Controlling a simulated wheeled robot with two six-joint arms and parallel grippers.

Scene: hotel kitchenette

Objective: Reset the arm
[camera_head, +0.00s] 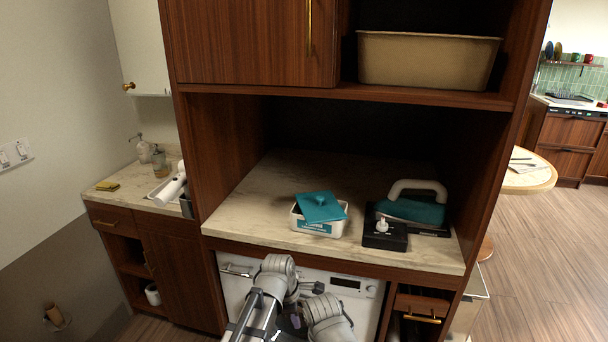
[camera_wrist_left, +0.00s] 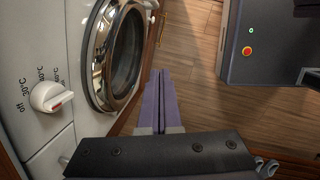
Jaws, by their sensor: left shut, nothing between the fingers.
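My left gripper (camera_wrist_left: 160,75) is shut and empty in the left wrist view, its two purple fingers lying together. It points down past the front of a white washing machine (camera_wrist_left: 48,45), with its round door to the left of the fingers and wood floor beyond. In the head view my left gripper (camera_head: 296,321) is small and partly hidden among grey arm links, low in front of the machine (camera_head: 345,284). My right gripper cannot be made out.
A beige bin (camera_head: 427,60) sits on the shelf. Floor is open at right.

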